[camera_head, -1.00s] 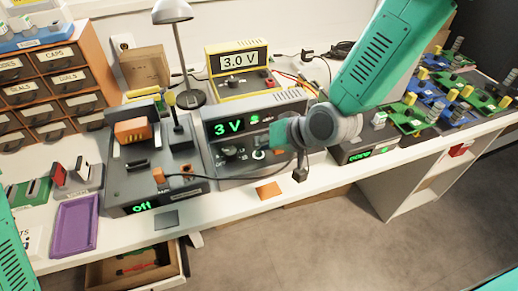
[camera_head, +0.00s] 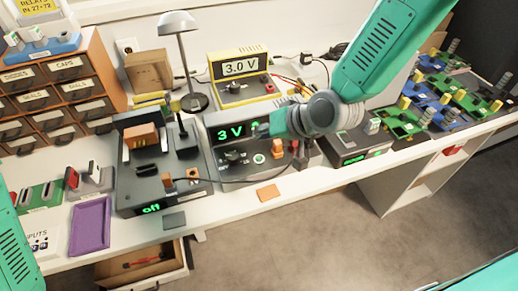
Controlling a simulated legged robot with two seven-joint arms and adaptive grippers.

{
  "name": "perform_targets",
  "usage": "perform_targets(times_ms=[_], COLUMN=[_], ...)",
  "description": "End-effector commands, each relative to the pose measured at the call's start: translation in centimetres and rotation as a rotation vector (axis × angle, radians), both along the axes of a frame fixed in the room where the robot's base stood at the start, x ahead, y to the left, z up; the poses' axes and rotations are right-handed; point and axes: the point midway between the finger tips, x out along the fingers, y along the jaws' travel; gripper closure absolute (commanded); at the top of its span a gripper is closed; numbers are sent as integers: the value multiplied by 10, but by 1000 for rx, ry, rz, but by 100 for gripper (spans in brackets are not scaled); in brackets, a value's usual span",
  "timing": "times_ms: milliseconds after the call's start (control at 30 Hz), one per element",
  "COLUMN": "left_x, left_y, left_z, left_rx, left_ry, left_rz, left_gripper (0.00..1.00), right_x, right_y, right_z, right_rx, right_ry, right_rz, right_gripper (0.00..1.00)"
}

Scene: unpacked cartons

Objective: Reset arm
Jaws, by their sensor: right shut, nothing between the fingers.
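My right arm comes in from the upper right, and its gripper (camera_head: 262,130) is in front of the power supply (camera_head: 230,160), near its green "3 V" display. The gripper's fingers are small and partly hidden by the wrist; it holds nothing that I can see. A dark plug (camera_head: 302,152) with a black cable is below my right wrist, by the supply's right front; I cannot tell whether it is seated. My left arm shows only as a green link at the left edge, and its gripper is out of view.
A dark test unit (camera_head: 160,180) reading "off" stands left of the supply. A purple tray (camera_head: 90,226) and a drawer cabinet (camera_head: 55,95) are further left. A yellow "3.0 V" meter (camera_head: 238,78) is behind. Circuit boards (camera_head: 440,105) fill the right bench. An open drawer (camera_head: 150,268) juts out below.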

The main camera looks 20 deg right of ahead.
Motion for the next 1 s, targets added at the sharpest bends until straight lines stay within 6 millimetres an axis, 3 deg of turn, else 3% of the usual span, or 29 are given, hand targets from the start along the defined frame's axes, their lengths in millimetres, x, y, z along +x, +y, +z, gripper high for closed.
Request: perform_targets(times_ms=[500,633,767,900,1000], left_x=[0,0,0,0,0], left_y=[0,0,0,0,0], left_z=[3,3,3,3,3], left_rx=[0,0,0,0,0], left_ry=[0,0,0,0,0], left_rz=[0,0,0,0,0], left_gripper=[60,60,60,60,60], right_x=[0,-11,-50,-116,-167], right_y=[0,-4,-19,-49,-73], right_z=[3,-11,-56,-113,-144], right_rx=[0,-23,-99,-227,-324], right_ry=[1,27,116,250,341], right_rz=[1,3,15,43,69], right_gripper=[100,100,100,100,100])
